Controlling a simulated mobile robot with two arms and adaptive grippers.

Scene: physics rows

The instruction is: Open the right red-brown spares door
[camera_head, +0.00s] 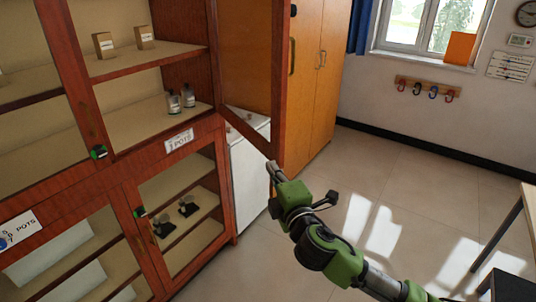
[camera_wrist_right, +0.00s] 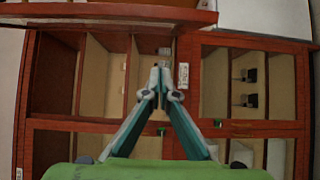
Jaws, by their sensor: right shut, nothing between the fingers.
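The red-brown cabinet (camera_head: 130,170) stands at the left. Its upper right door (camera_head: 279,80) is swung wide open toward the room, and the shelves behind it are uncovered. No label reading spares is legible. My right gripper (camera_head: 272,168) is shut and empty, close to the lower edge of the open door; I cannot tell whether it touches. In the right wrist view its fingers (camera_wrist_right: 161,78) meet in front of the cabinet (camera_wrist_right: 183,125), and the open door (camera_wrist_right: 110,12) runs along the top. My left gripper is not in view.
Small boxes (camera_head: 103,45) and bottles (camera_head: 188,96) stand on the open shelves. The lower glass door (camera_head: 190,205) looks shut. A white unit (camera_head: 247,185) and an orange-brown wardrobe (camera_head: 315,85) stand behind the open door. A table (camera_head: 528,200) is at the right; the floor between is clear.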

